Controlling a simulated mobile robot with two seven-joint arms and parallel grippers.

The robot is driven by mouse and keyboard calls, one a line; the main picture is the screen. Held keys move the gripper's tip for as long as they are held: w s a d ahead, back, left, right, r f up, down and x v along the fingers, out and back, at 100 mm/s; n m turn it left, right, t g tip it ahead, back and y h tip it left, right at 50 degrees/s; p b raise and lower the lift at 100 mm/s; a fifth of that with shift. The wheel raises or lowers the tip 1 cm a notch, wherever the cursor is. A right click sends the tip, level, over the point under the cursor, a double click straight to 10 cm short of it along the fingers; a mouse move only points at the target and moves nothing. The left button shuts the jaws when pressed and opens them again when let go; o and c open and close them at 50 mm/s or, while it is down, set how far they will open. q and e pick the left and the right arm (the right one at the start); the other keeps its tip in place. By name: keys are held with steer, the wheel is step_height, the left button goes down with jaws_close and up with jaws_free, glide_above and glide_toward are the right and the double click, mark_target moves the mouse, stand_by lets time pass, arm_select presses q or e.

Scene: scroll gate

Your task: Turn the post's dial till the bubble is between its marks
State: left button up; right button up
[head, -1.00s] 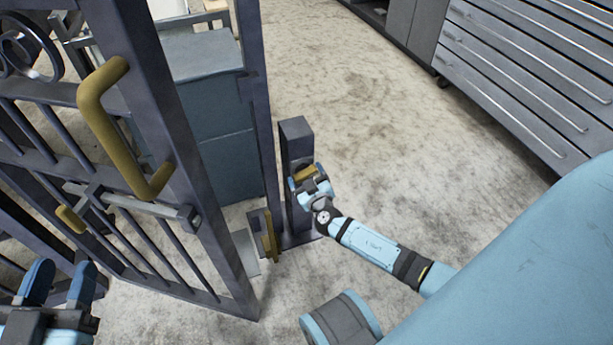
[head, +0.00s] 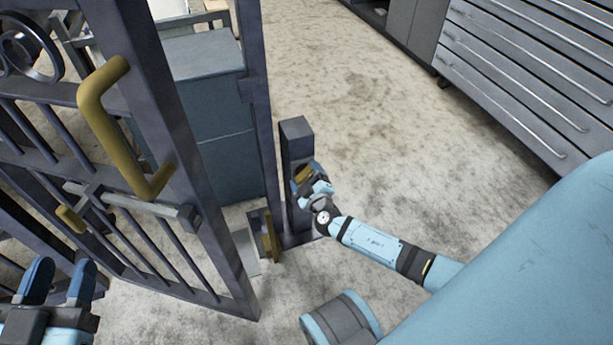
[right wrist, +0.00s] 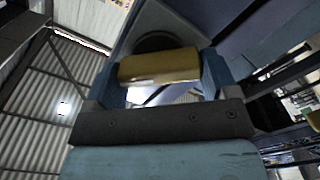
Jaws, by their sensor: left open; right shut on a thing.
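The dark post (head: 296,150) stands on the floor right of the gate. Its dial shows a brass grip (head: 304,174), also seen in the right wrist view (right wrist: 160,66). My right gripper (head: 308,172) is shut on this grip, with a blue finger on each side of it in the wrist view. A dark round part lies behind the grip there. I cannot make out the bubble or its marks in either view. My left gripper (head: 58,280) is open and empty at the lower left, in front of the gate.
The barred gate (head: 190,150) with a large brass handle (head: 95,100) and a sliding bolt (head: 140,207) fills the left. A blue-grey cabinet (head: 215,120) stands behind it. Drawers (head: 530,70) line the upper right. The floor between post and drawers is clear.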

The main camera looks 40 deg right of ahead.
arm_select(q)
steer(key=shift+a+f, duration=0.1)
steer(key=shift+f, duration=0.05)
arm_select(e)
steer(key=shift+n, duration=1.4)
steer(key=o, duration=0.8)
arm_select(q)
steer(key=shift+s+d+f+n+g+p, duration=0.2)
steer(key=shift+s+d+n+g+p, duration=0.35)
steer(key=shift+n+p, duration=0.65)
arm_select(e)
steer(key=shift+v, duration=6.95)
arm_select(q)
steer(key=shift+a+r+m+y, duration=0.1)
steer(key=shift+a+m+y, duration=0.05)
steer(key=shift+m+y, duration=0.15)
arm_select(e)
steer(key=shift+f, duration=0.1)
